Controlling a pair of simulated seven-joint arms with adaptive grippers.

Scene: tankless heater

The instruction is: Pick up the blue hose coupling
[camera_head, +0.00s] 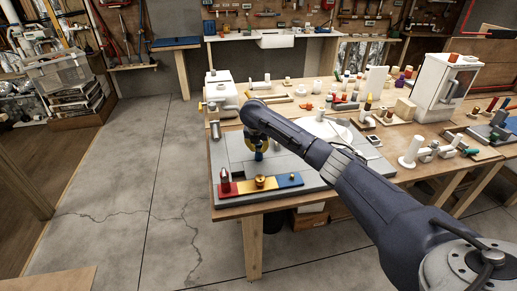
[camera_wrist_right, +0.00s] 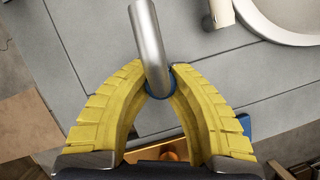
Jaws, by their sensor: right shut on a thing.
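My right gripper (camera_head: 258,148) reaches over the grey mat (camera_head: 232,150) at the table's near left end, fingers pointing down. A small blue piece, the blue hose coupling (camera_head: 258,156), shows at its fingertips. In the right wrist view, the yellow fingers (camera_wrist_right: 158,88) close around the coupling's blue ring (camera_wrist_right: 160,94). A silver metal tube (camera_wrist_right: 151,45) extends up the picture from that ring. The fingers hide much of the coupling, and I cannot tell its clearance from the mat. My left gripper is not in view.
A red, yellow and blue strip (camera_head: 243,186) lies along the mat's front edge. A round white plate (camera_head: 325,131) and many fittings lie behind. A white cabinet (camera_head: 446,86) stands back right.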

